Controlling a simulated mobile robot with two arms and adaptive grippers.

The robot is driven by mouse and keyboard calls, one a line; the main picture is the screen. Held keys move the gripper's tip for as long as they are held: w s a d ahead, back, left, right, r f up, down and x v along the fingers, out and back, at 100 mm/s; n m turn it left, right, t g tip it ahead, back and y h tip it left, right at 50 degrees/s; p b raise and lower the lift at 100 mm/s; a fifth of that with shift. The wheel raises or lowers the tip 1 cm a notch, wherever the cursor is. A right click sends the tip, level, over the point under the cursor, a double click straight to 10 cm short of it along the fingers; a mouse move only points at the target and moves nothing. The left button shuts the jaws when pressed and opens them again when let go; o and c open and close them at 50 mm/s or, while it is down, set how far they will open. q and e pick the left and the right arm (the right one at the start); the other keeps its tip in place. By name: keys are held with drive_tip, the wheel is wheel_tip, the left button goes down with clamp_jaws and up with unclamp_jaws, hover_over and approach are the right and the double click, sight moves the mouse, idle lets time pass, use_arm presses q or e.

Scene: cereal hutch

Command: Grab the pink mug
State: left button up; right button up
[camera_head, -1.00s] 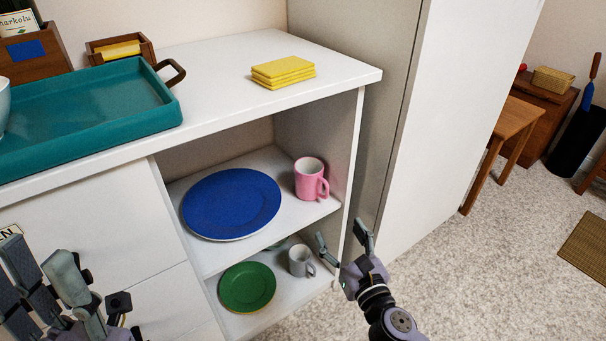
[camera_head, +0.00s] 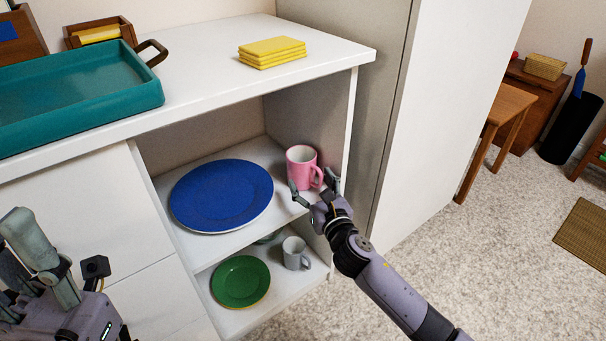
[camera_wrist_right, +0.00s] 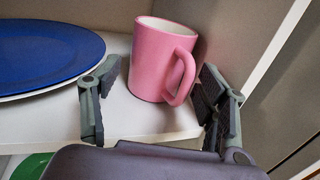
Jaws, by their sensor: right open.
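The pink mug (camera_head: 300,168) stands upright on the upper shelf of the open hutch, near its right wall. Its handle faces front right. My right gripper (camera_head: 313,187) is open at the shelf's front edge, just in front of the mug. In the right wrist view the mug (camera_wrist_right: 160,62) is beyond and between the spread fingers (camera_wrist_right: 157,105), with its handle close to the right finger. I cannot tell whether that finger touches it. My left gripper (camera_head: 35,265) is at the lower left, in front of the drawers; its fingertips are not clear enough to judge.
A blue plate (camera_head: 222,195) lies left of the mug on the same shelf (camera_head: 236,240). A green plate (camera_head: 240,282) and a grey mug (camera_head: 295,254) are on the shelf below. The hutch's right side panel (camera_head: 351,125) is close to the mug. A teal tray (camera_head: 75,98) and yellow stack (camera_head: 272,52) are on top.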

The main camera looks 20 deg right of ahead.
sight(307, 174)
drive_tip(key=w, duration=0.1)
drive_tip(key=w+b, duration=0.2)
drive_tip(key=shift+w+a+f, duration=0.1)
drive_tip(key=shift+w+f, duration=0.15)
drive_tip(key=shift+w, duration=0.15)
drive_tip(key=shift+w+r, duration=0.15)
drive_tip(key=shift+w, duration=0.35)
drive_tip(key=shift+c, duration=0.5)
drive_tip(key=c, duration=1)
